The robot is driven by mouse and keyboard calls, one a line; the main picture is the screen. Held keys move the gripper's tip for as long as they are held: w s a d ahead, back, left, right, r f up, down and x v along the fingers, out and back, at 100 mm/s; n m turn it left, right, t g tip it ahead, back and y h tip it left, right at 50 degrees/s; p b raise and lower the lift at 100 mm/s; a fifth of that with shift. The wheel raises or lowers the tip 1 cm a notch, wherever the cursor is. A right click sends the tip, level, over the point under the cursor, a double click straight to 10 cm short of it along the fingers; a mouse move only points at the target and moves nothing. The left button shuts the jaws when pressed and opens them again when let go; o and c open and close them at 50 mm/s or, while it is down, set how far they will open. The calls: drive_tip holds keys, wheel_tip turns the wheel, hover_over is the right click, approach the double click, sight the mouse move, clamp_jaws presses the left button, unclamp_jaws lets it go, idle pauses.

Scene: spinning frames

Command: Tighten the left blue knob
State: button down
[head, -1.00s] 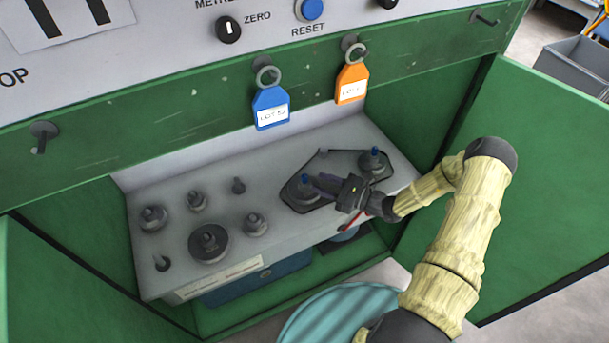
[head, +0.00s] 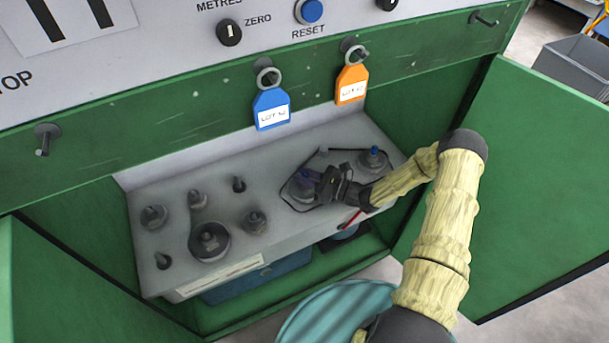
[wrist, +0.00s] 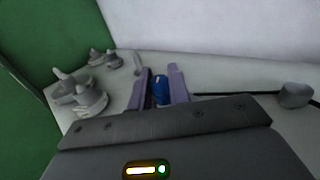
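The left blue knob (head: 304,175) stands on a round grey base on the grey shelf inside the green cabinet. My gripper (head: 312,178) reaches it from the right and partly hides it. In the wrist view the blue knob (wrist: 160,90) stands between the two purple fingers of my gripper (wrist: 161,84). The fingers look open, one on each side of it. I cannot tell whether either finger touches it. A second blue knob (head: 374,151) stands farther right on its own grey base.
Several grey knobs and a larger round one (head: 209,240) stand on the left of the shelf (head: 160,185). A black line surrounds the two blue knobs. Blue (head: 271,108) and orange (head: 352,84) tags hang above. An open green door (head: 520,190) is on the right.

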drive_tip(key=shift+r+m+t+h+p, duration=0.15)
drive_tip(key=shift+m+t+h+p, duration=0.3)
drive_tip(key=shift+p, duration=0.35)
drive_tip(key=shift+r+m+t+h+p, duration=0.1)
drive_tip(key=shift+m+t+h+p, duration=0.3)
drive_tip(key=shift+t+p, duration=0.35)
drive_tip(key=m+t+h+p, duration=0.2)
drive_tip(key=p, duration=0.1)
drive_tip(key=shift+r+p, duration=0.1)
drive_tip(key=shift+p, duration=0.2)
drive_tip(key=m+t+h+p, duration=0.1)
drive_tip(key=m+h+p, duration=0.1)
drive_tip(key=p, duration=0.1)
drive_tip(key=shift+t, duration=0.4)
drive_tip(key=shift+f+h+p, duration=0.2)
drive_tip(key=shift+h+p, duration=0.05)
drive_tip(key=shift+p, duration=0.1)
drive_tip(key=shift+f, duration=0.15)
drive_tip(key=c, duration=1.3)
unclamp_jaws()
drive_tip(key=shift+c, duration=0.2)
